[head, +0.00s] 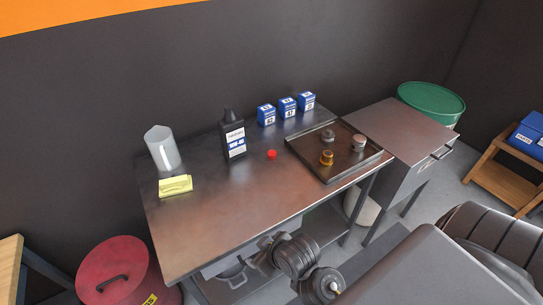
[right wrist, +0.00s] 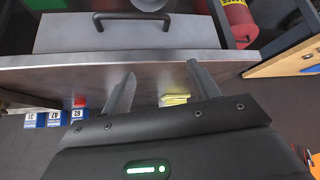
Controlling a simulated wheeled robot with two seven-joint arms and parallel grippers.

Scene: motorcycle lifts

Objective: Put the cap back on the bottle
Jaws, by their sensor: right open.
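The black bottle (head: 234,142) with a white and blue label stands upright towards the back of the metal workbench. A small red cap (head: 271,154) lies on the bench to its right, apart from it. The cap also shows as a red spot in the right wrist view (right wrist: 79,101). My right gripper (head: 253,252) is low at the bench's front edge, well short of the bottle and cap. In the right wrist view its two fingers (right wrist: 161,78) are spread with nothing between them. The bottle cannot be made out there. My left gripper is out of view.
The workbench (head: 225,210) is clear in front. A clear jug (head: 161,148) and yellow pad (head: 175,185) stand left. Several blue boxes (head: 288,109) stand behind. A dark tray (head: 310,161) holds small parts on the right. A drawer handle (right wrist: 130,18) lies near my right gripper.

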